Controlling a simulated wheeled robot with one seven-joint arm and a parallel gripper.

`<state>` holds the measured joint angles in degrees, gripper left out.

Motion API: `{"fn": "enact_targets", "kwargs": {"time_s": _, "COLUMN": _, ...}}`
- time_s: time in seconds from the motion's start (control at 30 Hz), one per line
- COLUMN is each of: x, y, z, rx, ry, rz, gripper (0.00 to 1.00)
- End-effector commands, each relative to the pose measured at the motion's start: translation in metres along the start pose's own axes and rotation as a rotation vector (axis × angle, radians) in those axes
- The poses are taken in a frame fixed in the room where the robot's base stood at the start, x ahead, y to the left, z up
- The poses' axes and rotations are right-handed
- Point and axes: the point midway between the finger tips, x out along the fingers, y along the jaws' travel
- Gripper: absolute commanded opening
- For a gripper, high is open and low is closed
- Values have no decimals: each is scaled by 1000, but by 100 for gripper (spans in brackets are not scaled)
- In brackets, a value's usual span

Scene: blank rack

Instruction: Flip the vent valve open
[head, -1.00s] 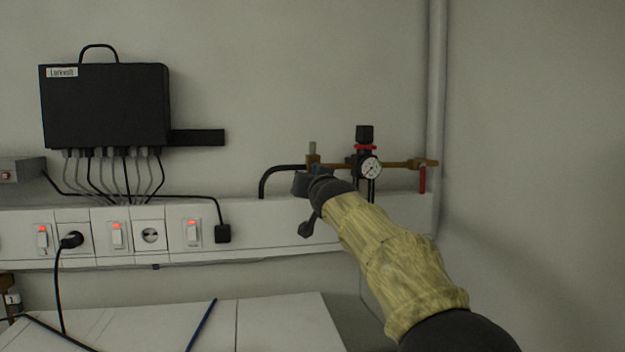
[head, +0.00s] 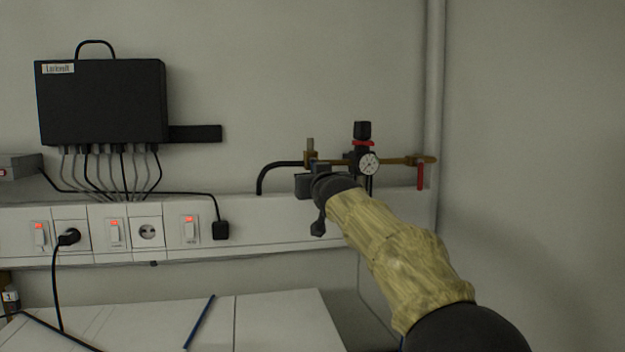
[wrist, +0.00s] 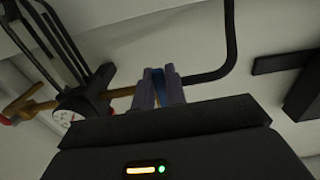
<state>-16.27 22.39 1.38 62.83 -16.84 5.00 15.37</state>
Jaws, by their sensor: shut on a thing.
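A brass valve fitting (head: 311,157) stands on the pipe above the wall trunking, left of the pressure gauge; I take it for the vent valve. My gripper (wrist: 158,88) is at this fitting, its fingers closed around a narrow blue piece (wrist: 158,84), which looks like the valve's lever. In the head view my gripper (head: 307,178) is just below the fitting, and my wrist and hand hide the lever. Exactly how far the lever is turned cannot be told.
A regulator with a round gauge (head: 369,164) sits close to the right of my gripper. A red handle (head: 421,176) hangs at the pipe's right end. A black hose (head: 262,178) bends down on the left. The bench (head: 265,320) below is largely clear.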

Motion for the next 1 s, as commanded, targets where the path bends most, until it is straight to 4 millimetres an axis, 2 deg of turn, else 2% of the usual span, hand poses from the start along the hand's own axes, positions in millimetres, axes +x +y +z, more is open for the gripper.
{"fn": "enact_targets", "kwargs": {"time_s": 0.17, "x": 0, "y": 0, "z": 0, "rx": -3, "ry": 0, "rz": 1, "gripper": 0}}
{"fn": "enact_targets", "kwargs": {"time_s": 0.2, "x": 0, "y": 0, "z": 0, "rx": -2, "ry": 0, "rz": 1, "gripper": 19}}
{"fn": "enact_targets", "kwargs": {"time_s": 0.3, "x": 0, "y": 0, "z": 0, "rx": -2, "ry": 0, "rz": 1, "gripper": 35}}
{"fn": "enact_targets", "kwargs": {"time_s": 0.67, "x": -3, "y": 0, "z": 1, "rx": 0, "ry": 1, "rz": 1, "gripper": 35}}
{"fn": "enact_targets", "kwargs": {"time_s": 0.87, "x": -22, "y": 1, "z": 3, "rx": 0, "ry": 2, "rz": 1, "gripper": 35}}
{"fn": "enact_targets", "kwargs": {"time_s": 1.0, "x": -45, "y": 1, "z": 4, "rx": 0, "ry": 2, "rz": 2, "gripper": 35}}
